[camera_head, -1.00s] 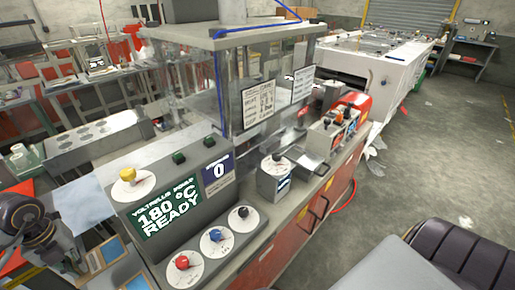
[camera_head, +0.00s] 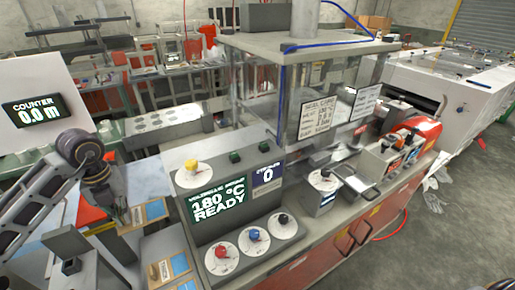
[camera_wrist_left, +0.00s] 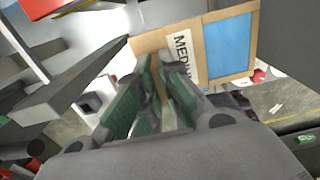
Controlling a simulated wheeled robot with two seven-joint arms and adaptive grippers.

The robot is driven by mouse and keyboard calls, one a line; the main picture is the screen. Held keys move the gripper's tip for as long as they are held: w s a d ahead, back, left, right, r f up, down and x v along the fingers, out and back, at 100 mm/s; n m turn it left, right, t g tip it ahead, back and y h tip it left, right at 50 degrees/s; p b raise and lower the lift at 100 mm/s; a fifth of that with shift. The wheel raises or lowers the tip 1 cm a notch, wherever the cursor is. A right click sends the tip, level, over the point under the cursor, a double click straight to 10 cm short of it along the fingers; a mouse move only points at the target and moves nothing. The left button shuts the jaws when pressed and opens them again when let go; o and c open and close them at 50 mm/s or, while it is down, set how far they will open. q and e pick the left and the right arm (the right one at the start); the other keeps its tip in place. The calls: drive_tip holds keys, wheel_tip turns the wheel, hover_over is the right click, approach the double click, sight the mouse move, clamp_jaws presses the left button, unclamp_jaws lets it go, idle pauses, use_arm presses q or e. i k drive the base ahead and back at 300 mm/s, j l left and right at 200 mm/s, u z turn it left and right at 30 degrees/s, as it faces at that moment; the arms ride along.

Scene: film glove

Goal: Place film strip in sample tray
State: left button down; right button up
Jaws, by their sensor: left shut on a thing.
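Contact between strip and tray cannot be told. Another such tray (camera_head: 157,272) lies nearer in the head view. My right gripper is not in view.
The machine console (camera_head: 218,206) reading "180 °C READY" stands right of the gripper. A pale translucent sheet (camera_head: 150,178) lies between them. A grey block (camera_head: 64,241) stands at lower left, and a counter display (camera_head: 36,112) reads 0.0 m behind my arm.

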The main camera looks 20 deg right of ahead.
sight(353, 178)
drive_tip(key=k, duration=0.95)
